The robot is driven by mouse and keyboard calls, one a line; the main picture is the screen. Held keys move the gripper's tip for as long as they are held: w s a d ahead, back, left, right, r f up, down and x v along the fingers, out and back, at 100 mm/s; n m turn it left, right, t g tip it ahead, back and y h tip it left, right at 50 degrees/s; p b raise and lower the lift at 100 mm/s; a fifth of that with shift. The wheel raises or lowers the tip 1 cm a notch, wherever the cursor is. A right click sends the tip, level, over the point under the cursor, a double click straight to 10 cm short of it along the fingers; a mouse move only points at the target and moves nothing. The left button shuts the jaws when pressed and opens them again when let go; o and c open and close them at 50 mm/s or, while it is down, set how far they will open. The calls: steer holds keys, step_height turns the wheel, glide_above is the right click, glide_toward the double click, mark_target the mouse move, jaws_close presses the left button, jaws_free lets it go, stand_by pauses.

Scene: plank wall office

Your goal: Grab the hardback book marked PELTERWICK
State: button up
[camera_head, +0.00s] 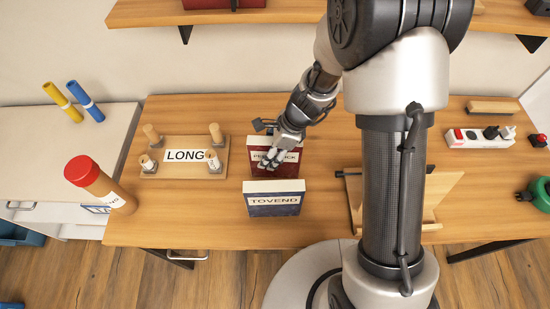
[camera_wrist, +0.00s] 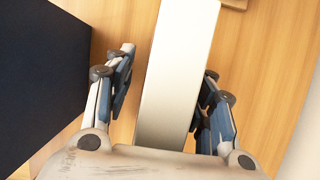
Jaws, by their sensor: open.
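The red hardback book (camera_head: 287,172) stands upright on the wooden table in the head view. Its label shows only in part, with letters at each end, as my gripper (camera_head: 270,160) covers the middle. The blue book marked TOVEND (camera_head: 273,210) stands just in front of it. In the wrist view my gripper (camera_wrist: 168,85) is open, one finger on each side of the red book's pale page edge (camera_wrist: 180,70). A gap shows at the left finger; contact at the right finger is hard to tell. The TOVEND book's dark cover (camera_wrist: 40,70) fills the left side.
A wooden stand marked LONG (camera_head: 185,169) with pegs sits to the left. A red-capped tube (camera_head: 98,187) stands at the table's left edge. A wooden book rest (camera_head: 440,205) is to the right, partly behind my arm. A power strip (camera_head: 475,137) lies further right.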

steer(key=shift+f, duration=0.25)
steer(key=shift+c, duration=0.2)
stand_by(0.3)
jaws_close()
stand_by(0.4)
